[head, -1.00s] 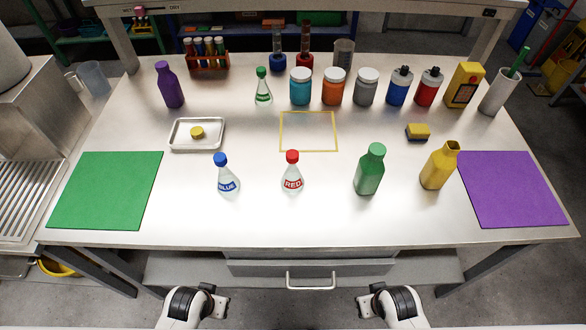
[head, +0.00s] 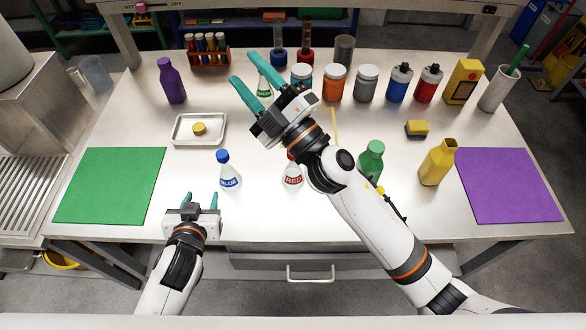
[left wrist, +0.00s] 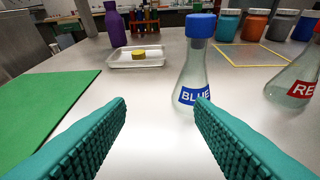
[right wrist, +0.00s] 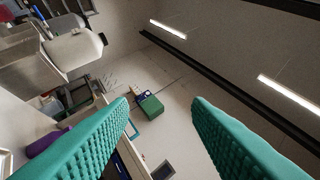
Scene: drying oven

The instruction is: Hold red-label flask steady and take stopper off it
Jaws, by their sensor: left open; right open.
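The red-label flask (head: 292,176) stands upright on the table, partly hidden behind my right arm. The flask also shows at the right edge of the left wrist view (left wrist: 294,84), cut off by the frame. My left gripper (head: 201,199) is open and empty at the table's front edge, near the blue-label flask (head: 229,172). My right gripper (head: 243,88) is open and empty, raised above the table's middle.
A green bottle (head: 371,160) and a yellow bottle (head: 438,163) stand right of my right arm. A metal tray (head: 178,131) lies at the left. Several jars and bottles line the back. A green mat (head: 110,185) and a purple mat (head: 508,185) lie clear at the sides.

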